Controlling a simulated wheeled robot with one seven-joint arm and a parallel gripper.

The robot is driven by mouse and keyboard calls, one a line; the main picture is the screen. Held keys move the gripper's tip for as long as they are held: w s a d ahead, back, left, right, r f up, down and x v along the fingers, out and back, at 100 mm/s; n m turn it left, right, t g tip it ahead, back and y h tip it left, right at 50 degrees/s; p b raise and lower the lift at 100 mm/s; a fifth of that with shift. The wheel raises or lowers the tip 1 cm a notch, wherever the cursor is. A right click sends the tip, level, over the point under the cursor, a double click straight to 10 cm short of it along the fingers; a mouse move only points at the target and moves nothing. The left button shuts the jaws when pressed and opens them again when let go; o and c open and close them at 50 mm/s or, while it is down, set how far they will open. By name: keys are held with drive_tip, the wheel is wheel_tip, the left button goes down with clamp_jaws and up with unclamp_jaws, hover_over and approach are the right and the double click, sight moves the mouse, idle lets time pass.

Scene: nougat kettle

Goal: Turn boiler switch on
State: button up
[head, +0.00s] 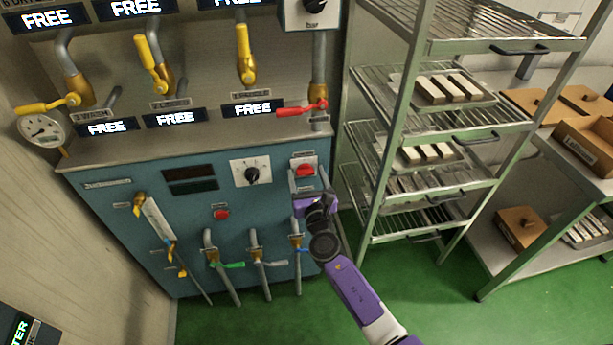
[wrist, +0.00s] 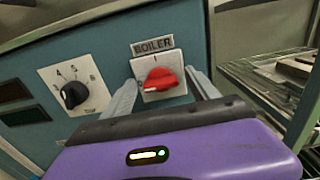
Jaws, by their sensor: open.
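The boiler switch (wrist: 160,79) is a red rotary knob on a white plate under a "BOILER" label, at the right end of a blue panel. In the head view the red knob (head: 305,170) shows just above my gripper (head: 313,188). In the wrist view my gripper (wrist: 162,92) is open, with one grey finger on each side of the switch plate. The knob's pointed end is tilted to the lower left. I cannot tell whether the fingers touch the knob or plate.
A black numbered dial (wrist: 74,95) sits left of the switch. A red button (head: 221,214) and several pipe valves are lower on the blue panel (head: 125,205). A wire-shelf rack (head: 400,235) stands close on the right. Green floor (head: 470,318) is open in front.

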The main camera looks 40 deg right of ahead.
drive_tip(key=c, duration=1.4)
drive_tip(key=shift+o, duration=0.2)
drive_tip(key=shift+m+b, duration=0.3)
drive_tip(key=shift+m, duration=0.1)
drive_tip(key=m+b, duration=0.2)
drive_tip(key=m, duration=0.1)
drive_tip(key=shift+d+f, duration=0.1)
drive_tip(key=m+b, duration=0.2)
drive_tip(key=m, duration=0.3)
drive_tip(key=shift+s+d+f+b, duration=0.1)
drive_tip(key=shift+b, duration=0.3)
drive_tip(key=m+b, duration=0.2)
drive_tip(key=m, duration=0.2)
drive_tip(key=shift+f+m, duration=0.1)
drive_tip(key=shift+m, duration=0.3)
drive_tip(key=m+b, duration=0.2)
drive_tip(key=m, duration=0.2)
drive_tip(key=shift+b, duration=0.4)
drive_tip(key=shift+m, duration=0.3)
